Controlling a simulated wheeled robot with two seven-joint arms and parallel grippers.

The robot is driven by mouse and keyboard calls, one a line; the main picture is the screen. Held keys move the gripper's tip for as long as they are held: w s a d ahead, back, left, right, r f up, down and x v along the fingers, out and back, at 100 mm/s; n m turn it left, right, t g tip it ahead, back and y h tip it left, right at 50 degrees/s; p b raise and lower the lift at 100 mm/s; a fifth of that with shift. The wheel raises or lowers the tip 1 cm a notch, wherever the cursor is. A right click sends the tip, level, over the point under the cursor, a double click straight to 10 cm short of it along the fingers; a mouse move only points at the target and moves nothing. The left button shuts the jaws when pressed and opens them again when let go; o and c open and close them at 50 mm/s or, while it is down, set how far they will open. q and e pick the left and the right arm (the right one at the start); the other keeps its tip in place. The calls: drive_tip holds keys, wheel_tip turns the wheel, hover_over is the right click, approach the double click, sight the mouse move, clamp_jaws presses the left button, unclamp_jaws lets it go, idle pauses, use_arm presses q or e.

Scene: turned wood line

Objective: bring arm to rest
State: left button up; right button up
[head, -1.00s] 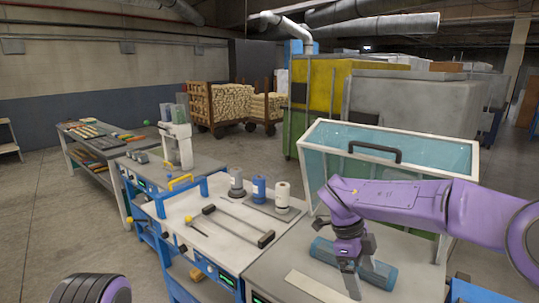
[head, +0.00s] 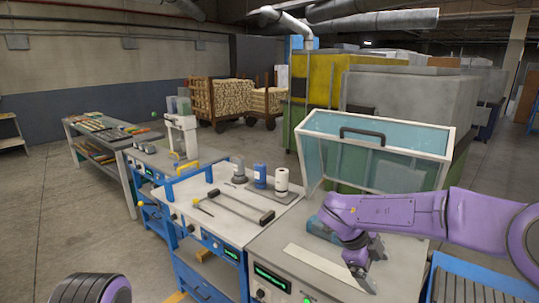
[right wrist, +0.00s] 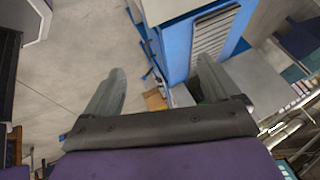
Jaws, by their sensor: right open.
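My right gripper (head: 362,268) is at the lower right of the head view, on a purple arm coming in from the right. It is above the front right part of the grey bench (head: 268,237). Its fingers are apart with nothing between them. In the right wrist view the two grey fingers (right wrist: 160,88) stand wide apart, with floor and the side of a blue cabinet beyond. My left gripper is not in view.
A blue-grey rounded piece (head: 322,230) lies on the bench, partly hidden by my right arm. A clear-panelled guard (head: 325,150) with a dark handle stands behind. A blue slatted surface (head: 470,285) is at the lower right.

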drive_tip(key=d+f+n+t+h+b, duration=0.2)
drive_tip(key=d+f+n+t+h, duration=0.25)
drive_tip(key=f, duration=0.55)
drive_tip(key=s+f+n+t+y+b, duration=0.2)
drive_tip(key=s+f+n, duration=0.2)
drive_tip(key=f, duration=0.4)
drive_tip(key=s+f+n+t+y+b, duration=0.15)
drive_tip(key=s+f+n, duration=0.25)
drive_tip(key=f, duration=0.4)
drive_tip(key=s+f+n+g+y+b, duration=0.2)
drive_tip(key=s+f, duration=0.6)
drive_tip(key=s, duration=0.5)
drive_tip(key=s+f+n+g+y+b, duration=0.2)
drive_tip(key=s+f+n, duration=0.3)
drive_tip(key=s, duration=0.9)
wheel_tip(320, 180, down, 3)
drive_tip(key=shift+d+f+g+b, duration=0.2)
drive_tip(key=shift+d+g+b, duration=0.15)
drive_tip(key=shift+b, duration=0.1)
drive_tip(key=shift+w, duration=0.15)
